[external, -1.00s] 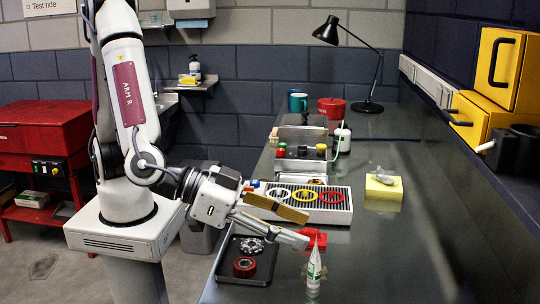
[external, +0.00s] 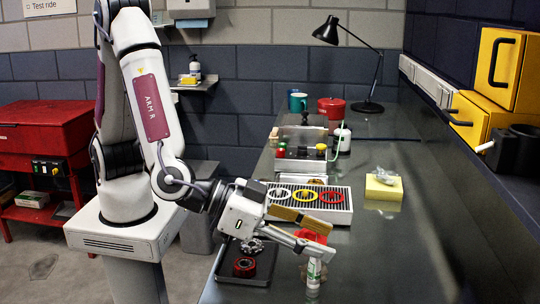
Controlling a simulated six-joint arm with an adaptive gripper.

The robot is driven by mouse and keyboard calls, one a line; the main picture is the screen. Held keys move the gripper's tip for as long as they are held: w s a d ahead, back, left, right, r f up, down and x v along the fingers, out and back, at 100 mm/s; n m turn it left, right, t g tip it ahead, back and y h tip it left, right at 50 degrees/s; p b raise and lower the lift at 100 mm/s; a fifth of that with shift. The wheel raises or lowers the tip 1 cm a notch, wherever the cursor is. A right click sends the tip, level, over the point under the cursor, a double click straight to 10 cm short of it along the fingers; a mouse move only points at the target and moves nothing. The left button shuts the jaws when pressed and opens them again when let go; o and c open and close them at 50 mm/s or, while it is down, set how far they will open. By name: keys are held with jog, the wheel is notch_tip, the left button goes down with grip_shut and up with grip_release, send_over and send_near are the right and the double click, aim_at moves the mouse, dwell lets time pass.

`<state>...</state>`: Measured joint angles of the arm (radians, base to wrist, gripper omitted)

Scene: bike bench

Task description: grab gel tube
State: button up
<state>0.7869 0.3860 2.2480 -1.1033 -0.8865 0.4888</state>
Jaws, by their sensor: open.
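The gel tube (external: 313,273) is white with green print and stands upright on the bench's near part. My gripper (external: 331,241) is open above the front of it. One finger crosses in front of the tube's upper part and hides its tip. The other finger, with a tan side, lies a little farther back. I cannot tell whether a finger touches the tube.
A red object (external: 311,236) sits behind the tube, partly hidden by my gripper. A dark tray (external: 262,277) with a red roll (external: 244,267) and a metal cog is at left. A grey rack with coloured rings (external: 342,215) stands behind.

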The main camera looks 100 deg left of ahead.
jog(key=c, duration=1.1)
jog(key=shift+o, duration=0.2)
jog(key=shift+r, duration=0.15)
jog(key=shift+r, duration=4.9)
